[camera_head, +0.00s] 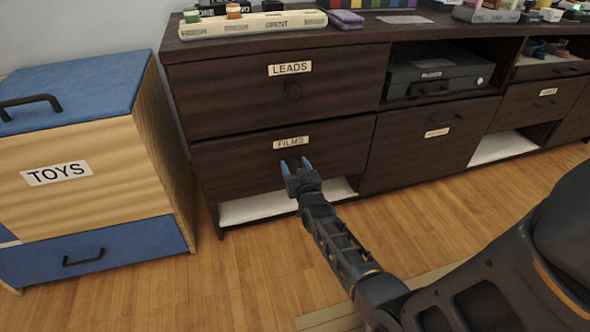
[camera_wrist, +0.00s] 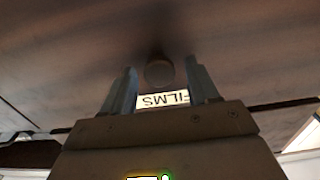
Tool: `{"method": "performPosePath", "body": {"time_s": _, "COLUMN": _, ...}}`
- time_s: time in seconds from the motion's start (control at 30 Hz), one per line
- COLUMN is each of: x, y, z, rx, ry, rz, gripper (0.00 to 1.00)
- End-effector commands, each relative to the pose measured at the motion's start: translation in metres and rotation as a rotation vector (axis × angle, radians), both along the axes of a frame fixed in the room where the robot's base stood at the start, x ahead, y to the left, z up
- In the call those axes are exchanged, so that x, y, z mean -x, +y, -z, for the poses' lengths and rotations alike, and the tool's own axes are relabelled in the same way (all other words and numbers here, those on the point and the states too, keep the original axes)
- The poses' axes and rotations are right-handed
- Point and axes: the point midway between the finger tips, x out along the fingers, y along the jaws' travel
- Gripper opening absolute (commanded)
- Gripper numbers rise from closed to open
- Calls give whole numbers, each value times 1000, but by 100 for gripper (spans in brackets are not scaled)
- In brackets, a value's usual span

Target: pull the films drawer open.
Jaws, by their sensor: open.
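The films drawer (camera_head: 232,167) is the lower left drawer of the dark brown cabinet, under the leads drawer. Its front looks flush with the cabinet. Its white FILMS label (camera_head: 291,142) shows near its top edge and appears upside down in the wrist view (camera_wrist: 163,99). My gripper (camera_head: 296,165) is at the drawer front, just below the label. Its two fingers are apart. In the wrist view, a round dark knob (camera_wrist: 159,73) shows between and beyond the fingertips (camera_wrist: 160,75). I cannot tell whether the fingers reach around it. The knob is hidden by my gripper in the head view.
The leads drawer (camera_head: 228,92) with its round knob is above. A blue and wood toys chest (camera_head: 95,190) stands to the left. An open white shelf (camera_head: 250,207) lies below the films drawer. The wooden floor (camera_head: 215,285) in front is clear apart from my arm.

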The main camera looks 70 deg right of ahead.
Motion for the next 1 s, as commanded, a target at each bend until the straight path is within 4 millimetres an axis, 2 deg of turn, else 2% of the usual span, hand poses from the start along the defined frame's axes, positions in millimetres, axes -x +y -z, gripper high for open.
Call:
{"method": "performPosePath", "body": {"time_s": 0.17, "x": 0, "y": 0, "z": 0, "rx": 0, "ry": 0, "rz": 0, "gripper": 59}}
{"method": "performPosePath", "body": {"time_s": 0.77, "x": 0, "y": 0, "z": 0, "rx": 0, "ry": 1, "rz": 0, "gripper": 1}}
{"method": "performPosePath", "body": {"time_s": 1.0, "x": 0, "y": 0, "z": 0, "rx": 0, "ry": 1, "rz": 0, "gripper": 0}}
